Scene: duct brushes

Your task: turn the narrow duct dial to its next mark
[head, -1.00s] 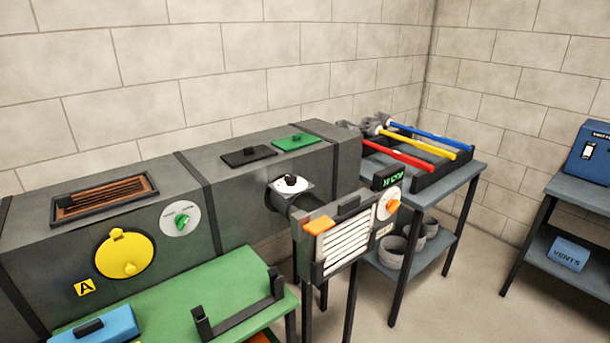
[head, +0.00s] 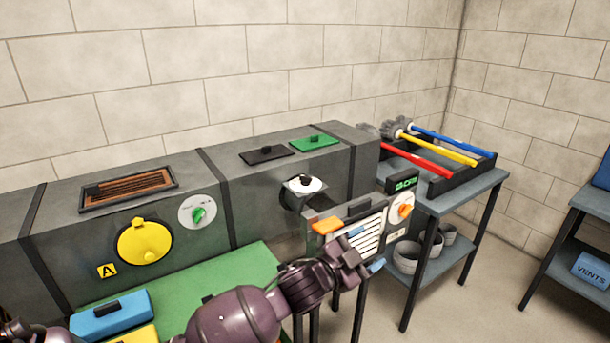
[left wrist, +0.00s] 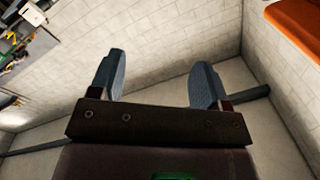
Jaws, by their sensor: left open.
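Three dials show in the head view. One has a green knob (head: 198,214) on a white disc on the wide duct's front. One has a black knob (head: 305,181) on a white disc on top of the small side pipe. One has an orange knob (head: 404,210) on a white disc on the louvred box (head: 325,245). I cannot tell for sure which is the narrow duct dial. My left gripper (head: 367,248) is open in front of the louvres, below and left of the orange knob, touching no dial. In the left wrist view its fingers (left wrist: 157,78) are apart and empty.
A yellow round cover (head: 133,243) and an A label are on the duct. A green-topped table (head: 225,265) holds a blue block (head: 110,312). A side table (head: 470,190) carries a tray of red, yellow and blue brushes, with pots below. A green readout (head: 405,184) stands above the orange dial.

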